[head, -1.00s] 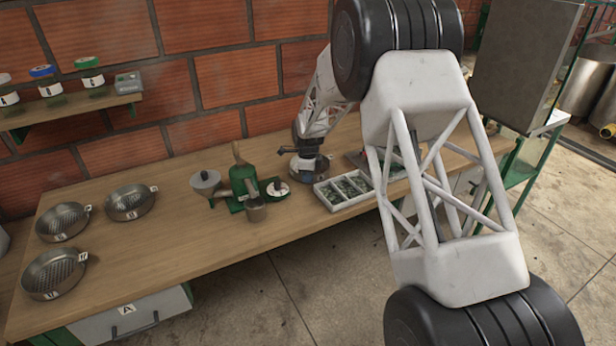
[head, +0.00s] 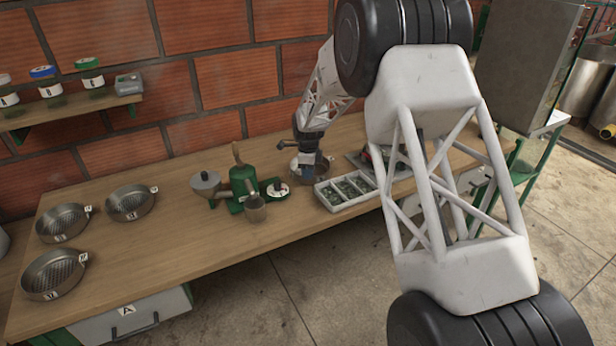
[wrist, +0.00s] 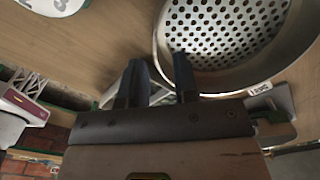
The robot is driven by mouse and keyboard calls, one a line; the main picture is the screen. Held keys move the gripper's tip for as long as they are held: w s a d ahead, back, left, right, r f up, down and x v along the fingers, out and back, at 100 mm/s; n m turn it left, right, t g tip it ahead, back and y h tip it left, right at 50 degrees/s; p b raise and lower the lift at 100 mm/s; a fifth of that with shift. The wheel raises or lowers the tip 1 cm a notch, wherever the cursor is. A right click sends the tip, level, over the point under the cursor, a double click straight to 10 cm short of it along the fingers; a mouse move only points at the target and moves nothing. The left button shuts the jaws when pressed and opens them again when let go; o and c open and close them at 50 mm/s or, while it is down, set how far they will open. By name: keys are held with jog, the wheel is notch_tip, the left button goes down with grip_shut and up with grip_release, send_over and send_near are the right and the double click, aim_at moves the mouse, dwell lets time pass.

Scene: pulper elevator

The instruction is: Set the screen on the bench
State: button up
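A round metal screen (wrist: 235,35) with a perforated floor and a small label tag fills the upper right of the wrist view. It appears to sit on the wooden bench (wrist: 110,40). In the head view the screen (head: 322,168) is partly hidden behind my gripper (head: 309,163). In the wrist view my gripper (wrist: 157,70) has its two dark fingers apart at the screen's near left rim. The right finger overlaps the rim and the left finger is outside it, with a gap showing between them. Contact with the wall is unclear.
Several similar screens (head: 131,203) stand at the bench's left. A green hand pulper (head: 243,182) stands left of my gripper. A white divided tray (head: 346,190) is close on its right. A wall shelf (head: 75,108) holds jars. Bare bench lies between the left screens and pulper.

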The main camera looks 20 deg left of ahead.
notch_tip(320, 180, up, 9)
jog(key=shift+r, duration=0.2)
dwell(0.3)
dwell(0.8)
jog(key=s+d+r+n, duration=0.2)
jog(key=s+d+r, duration=0.5)
jog(key=d, duration=0.3)
jog(key=s+d+r+n+t, duration=0.1)
jog(key=s+d+r+n, duration=0.2)
jog(key=s+d+r, duration=0.5)
jog(key=s+d+r+n, duration=0.2)
jog(key=s+d+r, duration=0.3)
jog(key=d, duration=0.6)
jog(key=s+d+n, duration=0.3)
jog(key=s+d, duration=0.3)
jog(key=s, duration=0.5)
jog(key=s+d+f+n+t, duration=0.1)
jog(key=s+d+n, duration=0.2)
jog(key=s+d, duration=0.3)
jog(key=s+d+f+n, duration=0.1)
jog(key=s+d+n, duration=0.2)
jog(key=s, duration=1.3)
jog(key=d, duration=0.3)
jog(key=shift+f+t, duration=0.25)
jog(key=shift+t, duration=0.05)
